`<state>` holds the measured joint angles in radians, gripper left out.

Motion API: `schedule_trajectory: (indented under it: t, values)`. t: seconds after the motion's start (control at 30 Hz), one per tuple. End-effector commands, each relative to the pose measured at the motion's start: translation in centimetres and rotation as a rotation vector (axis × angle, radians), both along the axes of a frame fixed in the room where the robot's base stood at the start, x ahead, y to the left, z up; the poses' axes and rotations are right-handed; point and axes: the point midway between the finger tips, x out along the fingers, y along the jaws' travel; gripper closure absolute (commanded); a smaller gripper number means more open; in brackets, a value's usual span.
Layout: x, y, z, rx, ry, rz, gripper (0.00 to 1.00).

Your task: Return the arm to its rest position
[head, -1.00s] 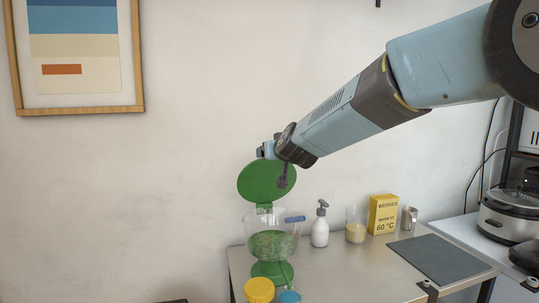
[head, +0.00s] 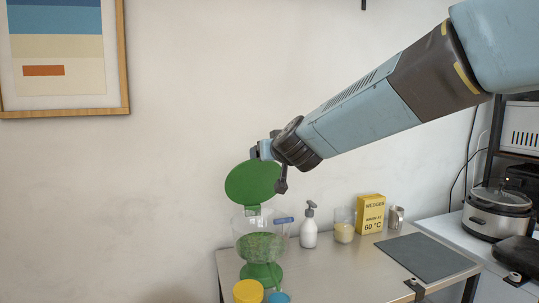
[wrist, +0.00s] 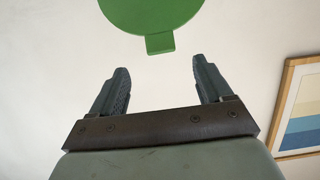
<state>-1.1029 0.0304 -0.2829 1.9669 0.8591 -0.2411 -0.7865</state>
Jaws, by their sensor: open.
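My gripper (wrist: 160,88) is open and empty in the wrist view, its two fingers spread apart. In the head view my arm reaches in from the upper right, and its end is above the table, close to a raised green lid (head: 253,184). The fingers are mostly hidden in the head view. The lid also shows beyond the fingertips in the wrist view (wrist: 150,12), with a gap between. It stands up at the back of a clear container (head: 262,247) with green showing in it.
The metal table (head: 335,274) bears a white pump bottle (head: 309,230), a glass jar (head: 344,228), a yellow box (head: 371,214), a metal cup (head: 396,217) and a dark mat (head: 428,257). A yellow lid (head: 248,291) is in front. A cooker (head: 497,212) stands at right.

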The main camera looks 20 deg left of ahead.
Motion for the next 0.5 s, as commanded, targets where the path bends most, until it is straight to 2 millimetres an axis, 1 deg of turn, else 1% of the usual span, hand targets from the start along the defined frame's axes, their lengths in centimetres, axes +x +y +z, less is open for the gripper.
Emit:
schedule_trajectory:
  t: [0.17, 0.27, 0.37, 0.47, 0.5]
  values:
    - [0.0, -0.1, 0.0, 0.001, 0.001, 0.000, 0.21]
    - [0.2, -1.2, 0.2, 0.003, 0.010, -0.001, 0.21]
    - [0.4, -3.7, 0.4, 0.006, 0.038, 0.000, 0.21]
    - [0.3, -7.3, 0.5, 0.006, 0.080, 0.001, 0.21]
    - [0.2, -8.9, 0.5, 0.006, 0.099, 0.000, 0.21]
